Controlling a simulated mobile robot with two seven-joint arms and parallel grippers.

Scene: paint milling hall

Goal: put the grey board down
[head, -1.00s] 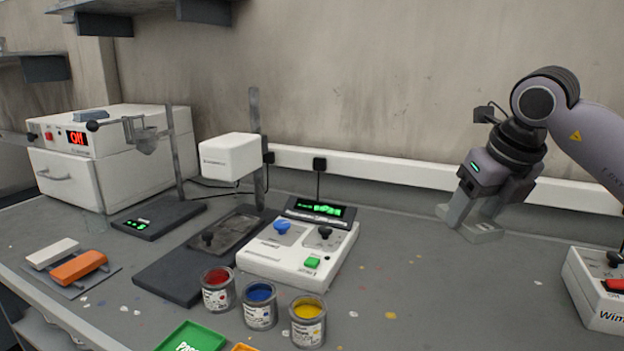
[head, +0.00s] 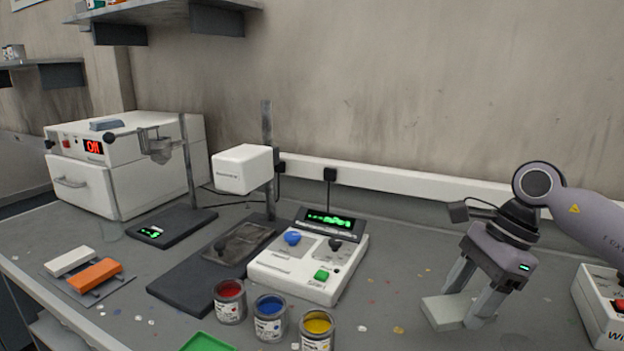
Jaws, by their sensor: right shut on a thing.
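The grey board (head: 440,312), a small pale flat block, is at the lower right of the head view. My right gripper (head: 464,304) is shut on it, with one finger on each side, and points down. The board is low over the grey bench top or touching it; I cannot tell which. The fingers hide part of the board. My left gripper is not in view.
Bare bench (head: 400,265) surrounds the board. A white control box (head: 305,270) and paint cans, red (head: 229,302), blue (head: 269,318) and yellow (head: 317,330), stand to the left. Another white box (head: 598,310) stands close on the right.

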